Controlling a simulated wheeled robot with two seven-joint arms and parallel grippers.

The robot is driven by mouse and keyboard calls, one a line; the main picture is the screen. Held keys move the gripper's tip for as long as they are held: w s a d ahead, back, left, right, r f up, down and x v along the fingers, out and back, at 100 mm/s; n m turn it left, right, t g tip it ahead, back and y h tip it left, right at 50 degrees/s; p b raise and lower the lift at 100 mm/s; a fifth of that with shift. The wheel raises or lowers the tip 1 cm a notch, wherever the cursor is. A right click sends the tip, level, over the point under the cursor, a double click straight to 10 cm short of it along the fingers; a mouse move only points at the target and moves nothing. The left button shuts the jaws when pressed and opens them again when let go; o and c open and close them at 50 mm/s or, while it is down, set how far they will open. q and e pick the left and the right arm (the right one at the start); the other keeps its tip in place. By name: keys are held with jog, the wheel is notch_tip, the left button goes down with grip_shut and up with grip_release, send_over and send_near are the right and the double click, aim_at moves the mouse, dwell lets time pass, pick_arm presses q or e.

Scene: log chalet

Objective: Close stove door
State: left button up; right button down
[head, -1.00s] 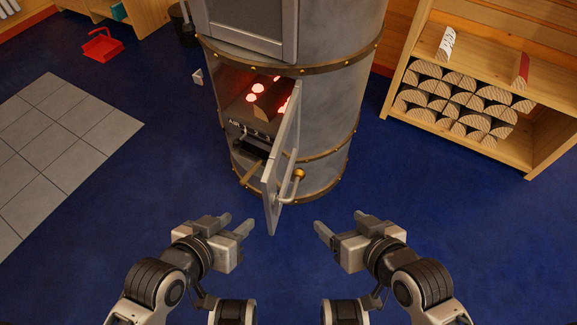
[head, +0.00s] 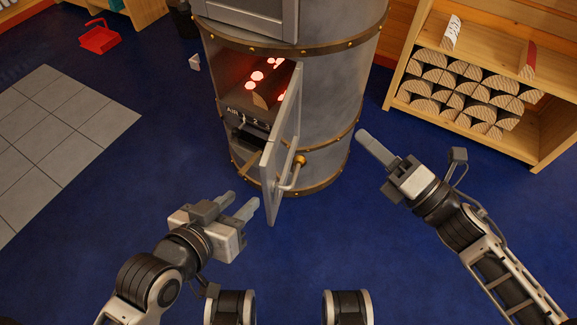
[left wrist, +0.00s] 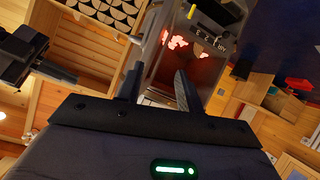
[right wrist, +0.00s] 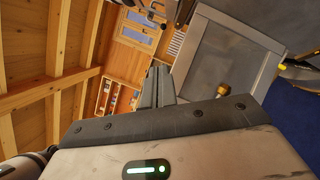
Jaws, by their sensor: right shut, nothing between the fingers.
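The grey cylindrical stove (head: 335,100) stands at the centre of the head view. Its lower door (head: 284,150) is swung wide open towards me, with a bar handle and brass knob (head: 300,161) on its right face. Logs and glowing embers (head: 265,85) show in the opening, and also in the left wrist view (left wrist: 180,42). My left gripper (head: 240,203) is open and empty, low and left of the door. My right gripper (head: 361,137) is shut and empty, right of the door and apart from it. The door (right wrist: 225,65) fills the right wrist view's upper right.
A wooden shelf (head: 400,85) with stacked split logs stands at the right. A red dustpan (head: 99,37) lies on the blue floor at the back left. Grey tiles (head: 60,130) cover the left. The floor around the stove is mostly clear.

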jog(key=s+f+n+g+y+b, duration=0.1)
jog(key=s+f+n+g+y, duration=0.25)
jog(key=n+g, duration=0.9)
jog(key=n+t, duration=0.3)
jog(key=n, duration=0.2)
send_near(270, 159)
jog(key=shift+g, duration=0.25)
jog(key=x, duration=0.5)
jog(key=shift+w+a, duration=0.1)
jog(key=shift+w, duration=0.15)
pick_arm(q)
jog(key=shift+d+r+t, duration=0.15)
jog(key=shift+r+t, duration=0.25)
jog(key=shift+r, duration=0.15)
pick_arm(e)
jog(key=shift+x, duration=0.75)
jog(key=shift+a, duration=0.1)
